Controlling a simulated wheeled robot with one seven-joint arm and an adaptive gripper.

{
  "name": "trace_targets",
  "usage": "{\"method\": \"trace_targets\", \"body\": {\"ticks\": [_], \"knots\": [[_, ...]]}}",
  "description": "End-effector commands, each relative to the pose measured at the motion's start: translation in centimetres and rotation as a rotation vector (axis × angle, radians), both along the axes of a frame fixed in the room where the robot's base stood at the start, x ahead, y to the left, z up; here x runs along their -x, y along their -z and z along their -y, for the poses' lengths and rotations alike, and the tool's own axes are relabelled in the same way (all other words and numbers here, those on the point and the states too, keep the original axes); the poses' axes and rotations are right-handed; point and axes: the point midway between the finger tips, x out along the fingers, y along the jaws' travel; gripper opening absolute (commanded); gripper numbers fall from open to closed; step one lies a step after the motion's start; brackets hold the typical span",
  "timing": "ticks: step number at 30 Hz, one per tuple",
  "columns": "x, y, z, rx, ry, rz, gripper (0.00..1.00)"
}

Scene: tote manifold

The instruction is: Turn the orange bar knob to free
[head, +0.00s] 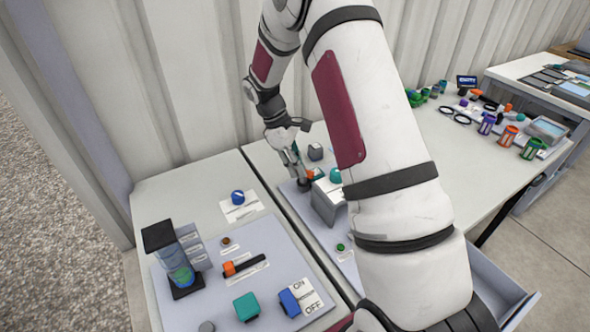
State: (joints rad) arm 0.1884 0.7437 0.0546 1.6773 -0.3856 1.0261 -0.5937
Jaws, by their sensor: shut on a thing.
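My gripper (304,184) points down at the panel on the middle table, beside a grey box-shaped housing. It is shut at an orange piece (311,174), which I take to be the orange bar knob. Only a small patch of orange shows beside the fingers, so the bar's angle and any free marking cannot be read. My forearm covers much of the panel to the right of the gripper.
The grey housing (327,206) stands close to the right of my gripper, with teal round knobs near it. The left panel carries an orange slider (229,269), a teal block (246,307), a blue ON/OFF switch (290,303) and a clear cylinder (180,266). Loose parts crowd the far right table.

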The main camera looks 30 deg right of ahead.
Motion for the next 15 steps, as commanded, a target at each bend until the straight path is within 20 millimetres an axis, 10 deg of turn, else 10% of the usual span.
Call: {"method": "trace_targets", "body": {"ticks": [15], "knots": [[-0.54, 0.16, 0.71, -0.001, 0.467, 0.003, 0.0]]}}
